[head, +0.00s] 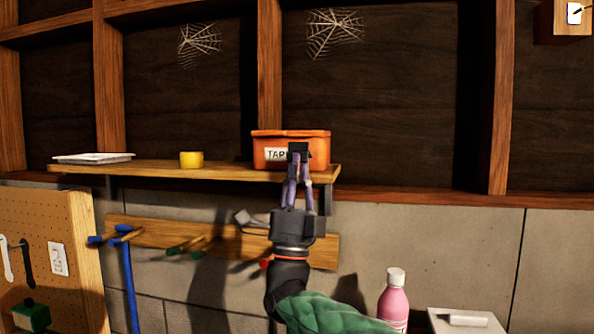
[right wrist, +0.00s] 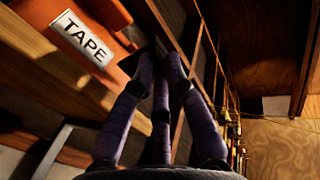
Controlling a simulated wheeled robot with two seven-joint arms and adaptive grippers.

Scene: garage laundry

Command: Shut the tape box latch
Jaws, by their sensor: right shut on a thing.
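The orange tape box (head: 265,142) with a white TAPE label stands at the right end of the wooden wall shelf. Its lid looks down on the box. My right gripper (head: 298,160) reaches up to the box front, its fingers closed together on a small dark latch (head: 298,147), just right of the label. In the right wrist view the tape box (right wrist: 105,15) is at upper left, and my right gripper (right wrist: 160,62) has its fingertips drawn together beside it. The fingers hide part of the latch, so its exact angle cannot be told. My left gripper is out of view.
On the shelf (head: 225,171), a yellow cup-like item (head: 191,160) and a white tray (head: 93,158) stand left of the box. Below hangs a wooden rack (head: 150,232) with tools. A pink bottle (head: 395,300) stands at lower right.

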